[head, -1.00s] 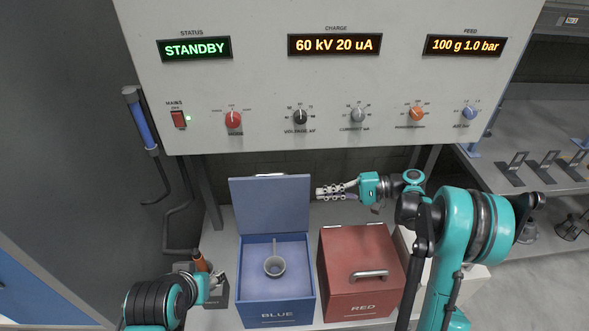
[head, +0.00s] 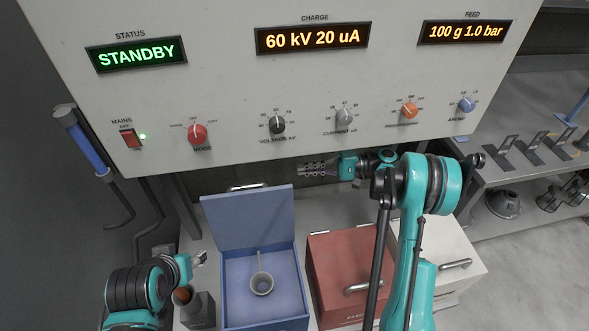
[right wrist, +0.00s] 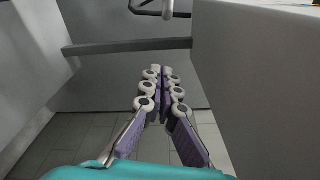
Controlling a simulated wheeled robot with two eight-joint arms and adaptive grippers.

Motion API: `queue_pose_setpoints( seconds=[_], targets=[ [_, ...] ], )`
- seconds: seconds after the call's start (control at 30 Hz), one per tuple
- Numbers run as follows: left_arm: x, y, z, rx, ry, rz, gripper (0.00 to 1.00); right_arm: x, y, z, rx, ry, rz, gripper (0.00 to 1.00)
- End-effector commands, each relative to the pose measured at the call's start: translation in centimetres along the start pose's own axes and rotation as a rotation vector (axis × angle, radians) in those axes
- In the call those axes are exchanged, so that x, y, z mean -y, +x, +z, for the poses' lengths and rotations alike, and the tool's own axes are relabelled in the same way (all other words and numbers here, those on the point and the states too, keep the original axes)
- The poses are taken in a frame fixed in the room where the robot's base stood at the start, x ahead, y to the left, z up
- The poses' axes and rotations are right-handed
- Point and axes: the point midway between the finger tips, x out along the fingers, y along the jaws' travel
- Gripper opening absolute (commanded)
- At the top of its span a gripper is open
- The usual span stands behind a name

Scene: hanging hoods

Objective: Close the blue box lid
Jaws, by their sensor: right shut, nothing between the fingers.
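The blue box (head: 262,318) stands open on the bench, with its lid (head: 248,217) raised upright at the back. A grey ladle-like cup (head: 262,283) with a handle lies inside the box. My right gripper (head: 304,170) is shut and empty, to the right of the lid's top edge and apart from it, pointing left below the panel. In the right wrist view its fingers (right wrist: 161,90) are together with nothing between them. My left gripper (head: 201,258) is left of the blue box; its fingers are too small to tell whether they are open.
A closed red box (head: 335,255) with a metal handle stands right of the blue box, and a white box (head: 450,250) stands beyond it. The control panel (head: 300,100) overhangs the back. A small grey holder (head: 198,309) stands at the left.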

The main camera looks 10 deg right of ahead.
Motion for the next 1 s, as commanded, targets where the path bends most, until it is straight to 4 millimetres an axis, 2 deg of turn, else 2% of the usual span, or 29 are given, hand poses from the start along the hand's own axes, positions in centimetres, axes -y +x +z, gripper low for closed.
queue_pose_setpoints(
  seconds=[0.4,0.53,0.7,1.0],
  targets=[
    [0.0,1.8,1.3,0.000,0.000,0.000,0.49,-0.3,8.8,0.1,0.005,0.000,0.002,0.00],
    [0.0,2.2,1.6,0.000,0.000,0.000,0.49,-0.2,9.1,2.1,0.000,0.000,0.001,0.00],
    [0.0,2.5,1.8,0.000,0.000,0.000,0.49,-0.1,9.4,3.5,0.000,0.000,0.001,0.00],
    [0.0,2.5,1.8,0.000,0.000,0.000,0.49,0.0,9.5,3.9,0.000,0.000,0.001,0.00]
  ],
)
